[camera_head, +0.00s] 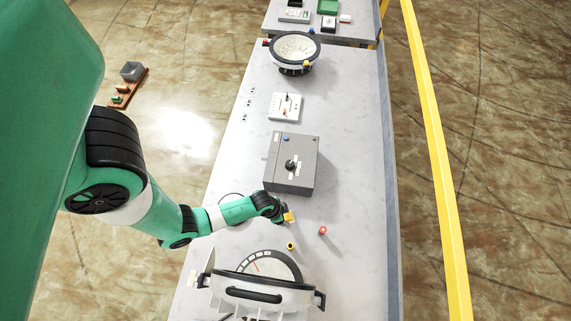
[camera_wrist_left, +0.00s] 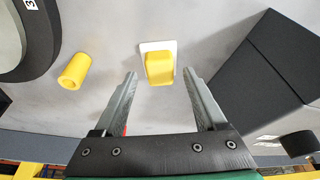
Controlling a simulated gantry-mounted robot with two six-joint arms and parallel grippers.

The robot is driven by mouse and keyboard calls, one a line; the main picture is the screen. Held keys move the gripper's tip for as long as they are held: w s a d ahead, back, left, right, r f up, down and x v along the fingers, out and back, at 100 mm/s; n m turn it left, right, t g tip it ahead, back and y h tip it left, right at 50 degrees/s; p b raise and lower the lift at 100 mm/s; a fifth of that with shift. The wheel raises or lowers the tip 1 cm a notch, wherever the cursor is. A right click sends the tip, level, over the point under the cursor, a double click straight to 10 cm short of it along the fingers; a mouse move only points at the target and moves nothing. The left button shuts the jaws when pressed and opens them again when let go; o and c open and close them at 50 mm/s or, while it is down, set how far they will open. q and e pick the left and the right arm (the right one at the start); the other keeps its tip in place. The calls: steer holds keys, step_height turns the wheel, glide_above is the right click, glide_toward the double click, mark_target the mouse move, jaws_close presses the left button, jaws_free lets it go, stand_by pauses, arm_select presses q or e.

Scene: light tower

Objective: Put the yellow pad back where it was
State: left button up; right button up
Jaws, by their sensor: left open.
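A yellow block, which looks like the yellow pad (camera_wrist_left: 160,69), sits at a white square plate (camera_wrist_left: 145,48) on the grey table in the left wrist view. In the head view the yellow pad (camera_head: 289,217) shows small beside my left gripper (camera_head: 281,213). My left gripper (camera_wrist_left: 160,76) is open, its fingertips one on each side of the pad's near end, with gaps on both sides. Whether the pad rests fully on the plate I cannot tell. My right gripper is not in view.
A yellow cylinder (camera_head: 290,246) and a red one (camera_head: 322,230) stand nearby. A grey box with a knob (camera_head: 300,172) is just beyond the gripper. A large dial device (camera_head: 265,290) is in front. The table's right side is clear.

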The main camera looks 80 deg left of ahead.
arm_select(q)
steer(key=p+v, duration=0.6)
steer(key=v, duration=0.4)
steer(key=shift+p, duration=0.4)
